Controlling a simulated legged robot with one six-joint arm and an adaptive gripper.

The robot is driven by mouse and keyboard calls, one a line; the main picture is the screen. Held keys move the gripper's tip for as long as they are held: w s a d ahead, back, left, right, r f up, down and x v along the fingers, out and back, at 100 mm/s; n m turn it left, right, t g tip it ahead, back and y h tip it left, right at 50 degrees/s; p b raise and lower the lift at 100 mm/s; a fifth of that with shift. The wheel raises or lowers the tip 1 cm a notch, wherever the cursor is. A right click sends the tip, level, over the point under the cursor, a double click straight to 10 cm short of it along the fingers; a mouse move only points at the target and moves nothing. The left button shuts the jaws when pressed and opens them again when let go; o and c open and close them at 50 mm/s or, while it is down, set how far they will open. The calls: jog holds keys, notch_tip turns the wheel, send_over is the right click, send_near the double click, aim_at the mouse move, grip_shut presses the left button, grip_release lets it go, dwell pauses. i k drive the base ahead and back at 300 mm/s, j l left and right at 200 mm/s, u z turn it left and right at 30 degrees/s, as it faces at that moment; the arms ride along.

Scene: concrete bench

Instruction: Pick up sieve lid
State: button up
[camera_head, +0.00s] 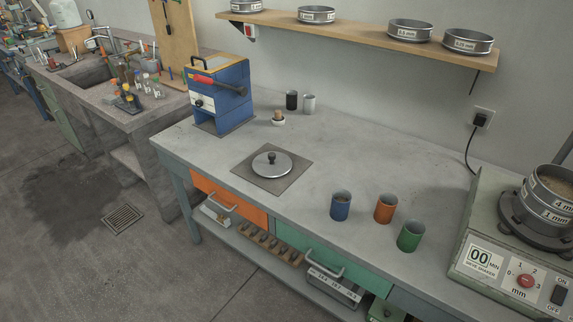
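The sieve lid (271,165) is a round, shiny metal disc with a dark knob on top. It lies flat, knob up, on a dark square mat (300,171) on the grey bench, left of the middle. Nothing covers it. My gripper is not in view.
A blue machine (220,95) stands behind and left of the lid. Blue (340,207), orange (385,208) and green (410,236) cups stand to the right. A sieve shaker (515,255) is at the far right. A wooden shelf (370,38) holds several sieves. Bench around the mat is clear.

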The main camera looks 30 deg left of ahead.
aim_at(271, 164)
jog(key=u, duration=1.5)
jog(key=z, duration=1.85)
jog(key=u, duration=1.8)
jog(key=i+j+z, duration=0.2)
jog(key=i+j, duration=0.25)
jog(key=i+j+z, duration=0.25)
jog(key=i+j, duration=0.15)
jog(key=i+j+z, duration=0.2)
jog(key=i+j, duration=0.15)
jog(key=j, duration=0.35)
